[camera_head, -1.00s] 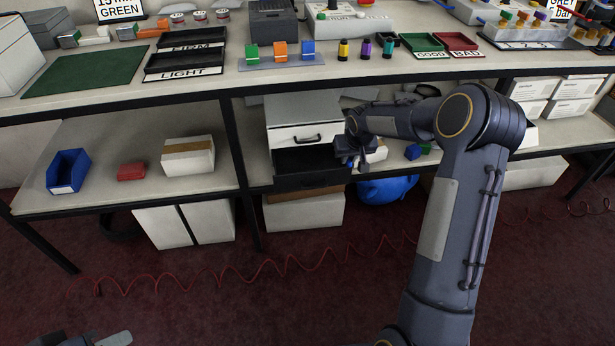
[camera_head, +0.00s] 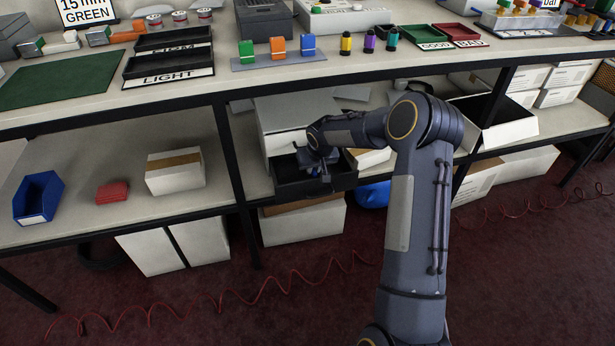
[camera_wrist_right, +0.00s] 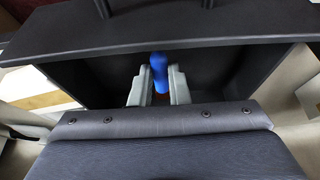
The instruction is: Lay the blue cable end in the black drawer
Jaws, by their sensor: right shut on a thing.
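The black drawer (camera_head: 288,188) is pulled out of a white cabinet (camera_head: 283,125) on the lower shelf. My right gripper (camera_head: 322,174) is over the drawer, at its right part. In the right wrist view my right gripper (camera_wrist_right: 160,76) is shut on the blue cable end (camera_wrist_right: 158,62), which stands up between the two fingers. The dark drawer (camera_wrist_right: 95,82) interior lies around the fingers there. I cannot tell whether the cable end touches the drawer floor. In the head view the cable end is hidden by the gripper. My left gripper is out of view.
The worktop (camera_head: 215,88) runs above the lower shelf, close over my right arm. A blue bin (camera_head: 38,198), a red block (camera_head: 112,192) and a white box (camera_head: 175,171) stand on the shelf at left. An open white box (camera_head: 510,128) sits at right.

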